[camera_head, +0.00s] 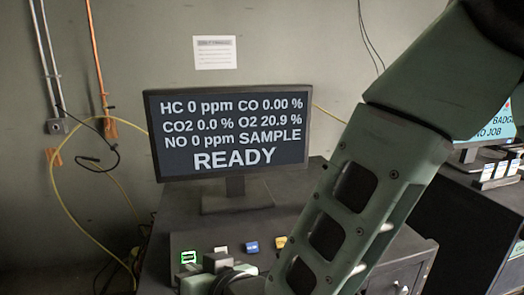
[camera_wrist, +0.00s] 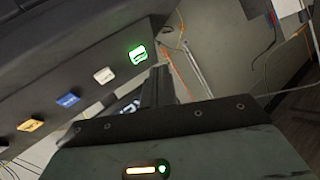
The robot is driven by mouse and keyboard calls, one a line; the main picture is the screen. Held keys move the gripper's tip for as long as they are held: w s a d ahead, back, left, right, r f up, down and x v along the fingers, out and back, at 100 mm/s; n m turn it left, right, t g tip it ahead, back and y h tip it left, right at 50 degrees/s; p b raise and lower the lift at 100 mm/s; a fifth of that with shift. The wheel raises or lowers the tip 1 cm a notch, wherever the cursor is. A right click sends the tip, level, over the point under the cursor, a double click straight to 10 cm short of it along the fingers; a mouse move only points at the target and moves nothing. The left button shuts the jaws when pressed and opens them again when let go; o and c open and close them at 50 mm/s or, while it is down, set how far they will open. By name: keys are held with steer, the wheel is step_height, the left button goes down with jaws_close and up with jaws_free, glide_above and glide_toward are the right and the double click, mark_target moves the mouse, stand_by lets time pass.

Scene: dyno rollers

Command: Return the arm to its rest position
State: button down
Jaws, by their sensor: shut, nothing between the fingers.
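My arm (camera_head: 350,190) reaches down across the right half of the head view, from the upper right to the bench. My gripper (camera_head: 217,262) is at the low end, in front of the button panel, and is partly cut off by the bottom edge. It looks shut and empty. In the wrist view, the hand's green-grey housing fills the bottom, and dark fingers stick up close together. The lit green button (camera_wrist: 137,55) is close to the fingers in that view. It also shows just left of my gripper in the head view (camera_head: 188,257). I cannot tell whether anything touches.
A monitor (camera_head: 228,132) reading READY stands on the dark bench. White, blue (camera_head: 252,247) and yellow (camera_head: 281,243) buttons continue the row. A second screen (camera_head: 487,122) and a dark cabinet stand at the right. Cables and an orange pipe (camera_head: 97,60) run along the left wall.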

steer(key=s+d+f+n+g+h+b, duration=0.1)
steer(key=s+d+f+g+h+b, duration=0.1)
steer(key=d, duration=0.6)
steer(key=s+d+f+n+g+h+b, duration=0.1)
steer(key=s+d+f+g+h+b, duration=0.2)
steer(key=s+d, duration=0.3)
steer(key=s+d+f+g+h+b, duration=0.3)
steer(key=s+d+g+h, duration=0.1)
steer(key=d, duration=0.7)
steer(key=shift+s+f+n, duration=0.35)
steer(key=shift+s+n, duration=0.05)
steer(key=shift+s, duration=0.15)
steer(key=shift+s+d+r+g, duration=0.1)
steer(key=shift+s+d+g, duration=0.2)
steer(key=shift+d, duration=0.1)
